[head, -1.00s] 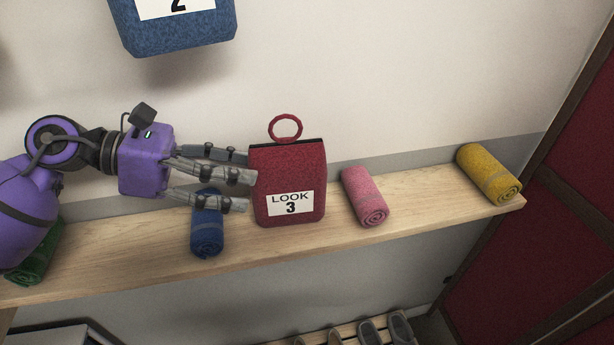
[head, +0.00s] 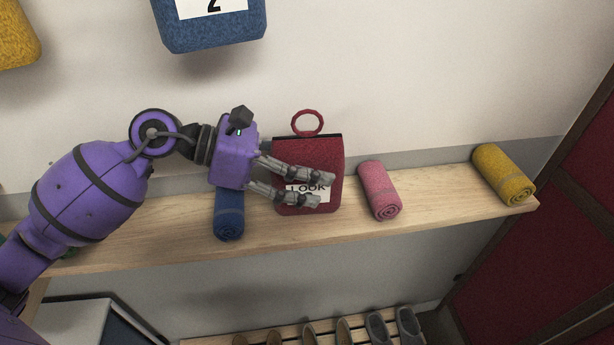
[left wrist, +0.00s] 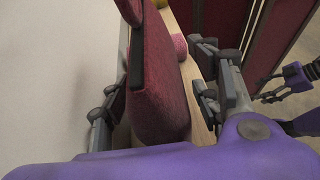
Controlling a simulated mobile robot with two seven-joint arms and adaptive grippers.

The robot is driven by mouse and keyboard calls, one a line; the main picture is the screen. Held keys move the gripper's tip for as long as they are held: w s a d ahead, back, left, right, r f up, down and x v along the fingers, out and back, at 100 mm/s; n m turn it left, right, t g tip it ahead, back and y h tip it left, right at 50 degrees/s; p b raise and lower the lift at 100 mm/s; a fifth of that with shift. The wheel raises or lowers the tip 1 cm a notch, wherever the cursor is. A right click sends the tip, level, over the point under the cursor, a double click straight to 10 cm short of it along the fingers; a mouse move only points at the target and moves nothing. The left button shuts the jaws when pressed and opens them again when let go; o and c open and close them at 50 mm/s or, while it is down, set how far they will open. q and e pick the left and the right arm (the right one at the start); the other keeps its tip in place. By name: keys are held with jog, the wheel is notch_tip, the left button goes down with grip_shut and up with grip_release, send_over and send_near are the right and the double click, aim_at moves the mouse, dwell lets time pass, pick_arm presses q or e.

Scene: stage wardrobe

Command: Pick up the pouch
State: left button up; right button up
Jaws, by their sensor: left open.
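The red pouch (head: 329,152) stands upright on the wooden shelf (head: 420,213), with a ring at its top and a white label partly covered by my fingers. My left gripper (head: 322,186) is open around it from the left. Two fingers lie across its front; the rear finger is hidden behind it in the head view. In the left wrist view the pouch (left wrist: 165,95) sits between the spread fingers (left wrist: 160,105), with one on the wall side. What looks like my right gripper (left wrist: 285,84) shows at the right edge of that view, its opening unclear.
A blue roll (head: 229,222) lies under my left gripper. A pink roll (head: 380,188) lies right of the pouch, and a yellow roll (head: 503,174) is at the shelf's right end. A blue pouch (head: 210,32) is on the wall above. Shoes (head: 377,327) stand on a rack below.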

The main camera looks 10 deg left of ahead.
pick_arm(q)
jog(key=c, duration=1.3)
jog(key=shift+c, duration=0.3)
jog(key=shift+r, duration=0.15)
